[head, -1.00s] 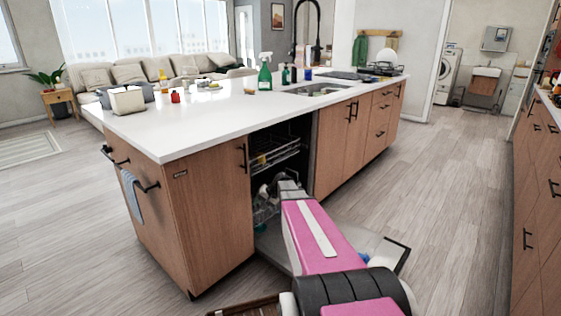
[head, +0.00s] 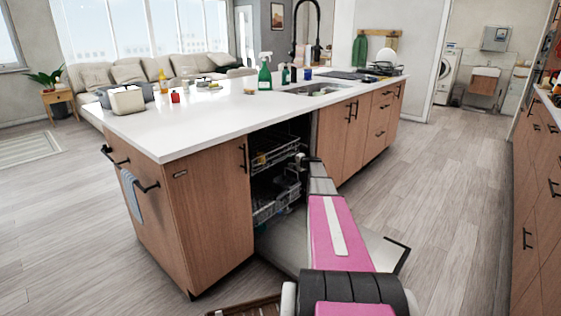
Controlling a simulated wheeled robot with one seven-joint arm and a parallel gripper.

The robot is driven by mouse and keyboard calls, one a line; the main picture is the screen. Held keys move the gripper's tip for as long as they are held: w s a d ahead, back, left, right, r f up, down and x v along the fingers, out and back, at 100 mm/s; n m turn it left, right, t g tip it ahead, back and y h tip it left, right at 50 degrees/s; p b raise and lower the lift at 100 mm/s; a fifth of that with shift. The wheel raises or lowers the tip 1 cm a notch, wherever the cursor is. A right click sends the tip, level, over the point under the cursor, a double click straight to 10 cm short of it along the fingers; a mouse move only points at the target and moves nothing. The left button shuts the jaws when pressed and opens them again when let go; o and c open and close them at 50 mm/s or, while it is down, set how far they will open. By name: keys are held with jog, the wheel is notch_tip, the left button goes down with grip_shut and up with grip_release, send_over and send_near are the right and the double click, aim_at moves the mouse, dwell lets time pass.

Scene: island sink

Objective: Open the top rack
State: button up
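The dishwasher in the island has its door (head: 368,250) folded down toward the floor. The top rack (head: 262,161) is a grey wire rack in the upper part of the opening, and it appears to sit inside. The lower rack (head: 268,207) shows below it with items in it that are too small to name. My gripper (head: 302,160) is at the right side of the opening, near the front right end of the top rack. I cannot tell whether it touches the rack. Its fingers are too small and partly hidden by my arm.
The white countertop (head: 190,115) overhangs the opening. A wooden cabinet front (head: 215,210) stands left of it, and wooden cabinet doors (head: 345,140) stand right. A towel (head: 132,197) hangs on the island's end. The wood floor (head: 450,180) at right is clear.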

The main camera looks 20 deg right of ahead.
aim_at(280, 159)
jog(key=x, duration=0.8)
jog(key=shift+a, duration=0.1)
grip_shut()
